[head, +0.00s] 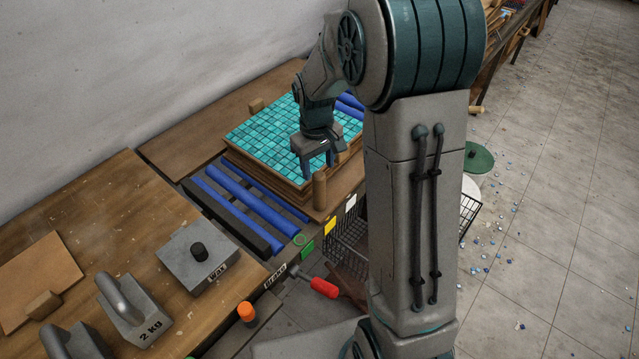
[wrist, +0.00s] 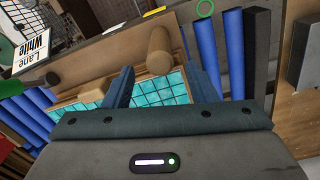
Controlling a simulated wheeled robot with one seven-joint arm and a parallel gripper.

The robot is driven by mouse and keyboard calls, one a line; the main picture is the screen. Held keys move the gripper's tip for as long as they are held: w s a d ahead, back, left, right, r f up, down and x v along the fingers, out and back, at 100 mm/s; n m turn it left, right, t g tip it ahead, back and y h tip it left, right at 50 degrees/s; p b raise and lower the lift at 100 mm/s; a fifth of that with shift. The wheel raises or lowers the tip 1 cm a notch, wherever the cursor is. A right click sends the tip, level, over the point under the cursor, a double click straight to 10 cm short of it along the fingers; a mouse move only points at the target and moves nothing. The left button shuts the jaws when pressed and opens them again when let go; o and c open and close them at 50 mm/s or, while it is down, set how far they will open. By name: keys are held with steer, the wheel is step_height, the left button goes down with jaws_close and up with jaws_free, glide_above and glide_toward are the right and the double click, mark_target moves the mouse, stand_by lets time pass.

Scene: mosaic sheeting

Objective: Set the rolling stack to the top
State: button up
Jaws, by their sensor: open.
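The rolling stack (head: 262,134) is a pile of wooden boards topped with teal mosaic tiles, and it lies across blue rollers (head: 247,198). A round wooden peg (head: 320,191) stands upright at its near edge, and a smaller wooden block (head: 256,105) is at its far left edge. My gripper (head: 318,170) is open and empty over the near part of the stack. In the wrist view its two blue fingers (wrist: 163,85) are apart, with teal tiles showing between them. The peg (wrist: 160,50) appears just beyond the fingertips; I cannot tell whether they touch it.
A Wax block (head: 197,258) and a 2 kg weight (head: 133,311) stand on the left bench. A red-handled lever (head: 323,287) is near the Brake label (head: 275,277). Green, yellow (head: 330,225) and white tags line the front edge. A wire basket (head: 345,248) hangs below.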

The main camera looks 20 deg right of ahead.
mark_target(319, 185)
step_height(319, 185, down, 8)
steer(key=shift+d+r, duration=0.1)
steer(key=shift+d, duration=0.05)
steer(key=shift+c, duration=0.3)
steer(key=shift+w, duration=0.1)
jaws_close()
